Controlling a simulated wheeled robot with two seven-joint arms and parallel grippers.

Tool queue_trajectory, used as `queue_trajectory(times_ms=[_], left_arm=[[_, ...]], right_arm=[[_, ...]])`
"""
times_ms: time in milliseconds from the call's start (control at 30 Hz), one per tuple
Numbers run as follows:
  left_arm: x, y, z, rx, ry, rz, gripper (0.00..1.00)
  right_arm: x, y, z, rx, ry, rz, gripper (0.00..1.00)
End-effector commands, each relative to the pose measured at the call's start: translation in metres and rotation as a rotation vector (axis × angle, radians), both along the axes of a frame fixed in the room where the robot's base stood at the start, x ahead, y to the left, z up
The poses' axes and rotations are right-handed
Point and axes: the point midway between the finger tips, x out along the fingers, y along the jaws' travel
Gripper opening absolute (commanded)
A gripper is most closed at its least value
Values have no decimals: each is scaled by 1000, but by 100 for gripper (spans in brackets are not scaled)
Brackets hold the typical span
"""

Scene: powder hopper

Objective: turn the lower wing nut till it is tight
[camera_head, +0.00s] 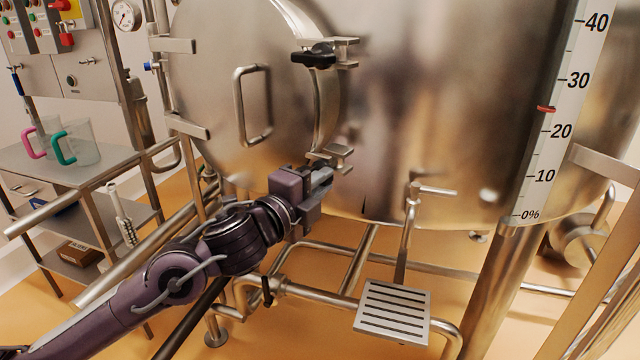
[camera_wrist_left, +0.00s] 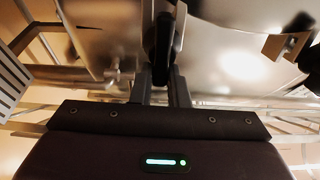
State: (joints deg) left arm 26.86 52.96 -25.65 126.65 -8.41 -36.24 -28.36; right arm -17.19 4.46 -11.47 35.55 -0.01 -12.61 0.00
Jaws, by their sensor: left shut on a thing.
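My left gripper (camera_head: 318,183) is at the lower right rim of the round hatch door (camera_head: 215,85), just below the lower clamp bracket (camera_head: 333,153). In the head view its own body hides most of the lower wing nut. The left wrist view shows its two fingers (camera_wrist_left: 162,90) on either side of a black upright piece, which I take to be the lower wing nut (camera_wrist_left: 162,48). The gripper is shut on it. The upper wing nut (camera_head: 314,55), black, sits in its bracket at the upper right rim of the door. My right gripper is not in view.
A bar handle (camera_head: 253,104) stands out from the door. A valve pipe (camera_head: 411,205) and a slatted plate (camera_head: 393,311) are right of and below my gripper. Pipes (camera_head: 330,250) run under the tank (camera_head: 430,110). A steel cart (camera_head: 85,178) with cups stands at the left.

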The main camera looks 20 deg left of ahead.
Motion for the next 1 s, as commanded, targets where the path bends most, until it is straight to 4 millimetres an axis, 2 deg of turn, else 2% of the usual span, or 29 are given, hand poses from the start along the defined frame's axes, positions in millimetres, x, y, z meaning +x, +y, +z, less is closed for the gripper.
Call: queue_trajectory(times_ms=[67,100,267,533,633,1000], left_arm=[[0,-1,-2,4,3,-1,0],[0,-1,-2,4,3,-2,17],[0,0,-1,3,2,-1,36],[-1,0,-1,1,1,0,36],[-7,3,-2,3,1,0,36],[-57,22,-4,7,4,4,36]], right_arm=[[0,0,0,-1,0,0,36],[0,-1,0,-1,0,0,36],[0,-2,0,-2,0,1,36],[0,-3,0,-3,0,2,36],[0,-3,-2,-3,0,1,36],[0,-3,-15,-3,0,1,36]])
